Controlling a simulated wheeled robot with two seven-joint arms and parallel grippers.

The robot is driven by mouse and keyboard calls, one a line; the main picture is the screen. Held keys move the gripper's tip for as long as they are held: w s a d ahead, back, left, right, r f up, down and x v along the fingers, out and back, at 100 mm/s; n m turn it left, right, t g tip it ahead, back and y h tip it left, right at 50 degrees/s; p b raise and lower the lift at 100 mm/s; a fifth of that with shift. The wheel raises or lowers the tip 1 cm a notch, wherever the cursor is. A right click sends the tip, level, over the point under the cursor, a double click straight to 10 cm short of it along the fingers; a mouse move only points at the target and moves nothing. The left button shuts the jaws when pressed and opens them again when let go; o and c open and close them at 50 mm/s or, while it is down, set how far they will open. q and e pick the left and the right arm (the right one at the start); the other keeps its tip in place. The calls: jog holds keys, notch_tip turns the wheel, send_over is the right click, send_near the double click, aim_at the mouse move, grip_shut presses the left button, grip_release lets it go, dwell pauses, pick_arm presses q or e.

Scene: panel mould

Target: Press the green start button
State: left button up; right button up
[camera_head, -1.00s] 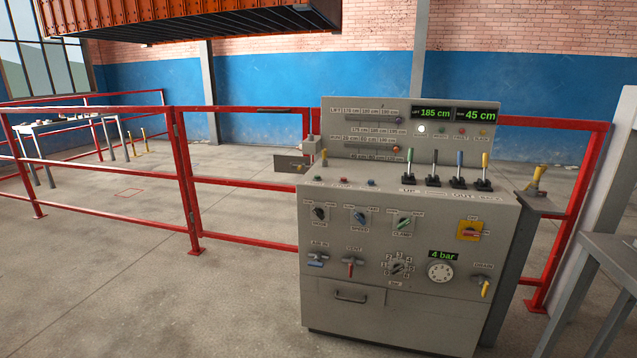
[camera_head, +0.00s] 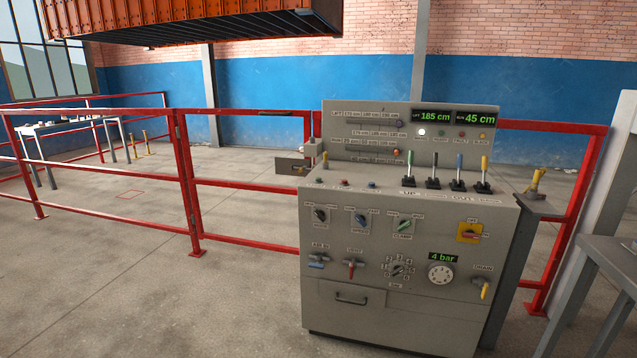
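The grey control console (camera_head: 352,325) stands right of centre on the floor. On the left part of its sloped desk sits a small green button (camera_head: 319,181), with a red button (camera_head: 344,183) and a blue button (camera_head: 372,184) to its right. The label by the green button is too small to read. Neither of my grippers is in view, and nothing touches the console.
Four-colour levers (camera_head: 435,172) stand on the desk's right part. The displays (camera_head: 431,116) read 185 cm and 45 cm. Red railing (camera_head: 180,165) runs behind the console and to the left. An orange mould (camera_head: 190,20) hangs above. Floor in front-left is clear.

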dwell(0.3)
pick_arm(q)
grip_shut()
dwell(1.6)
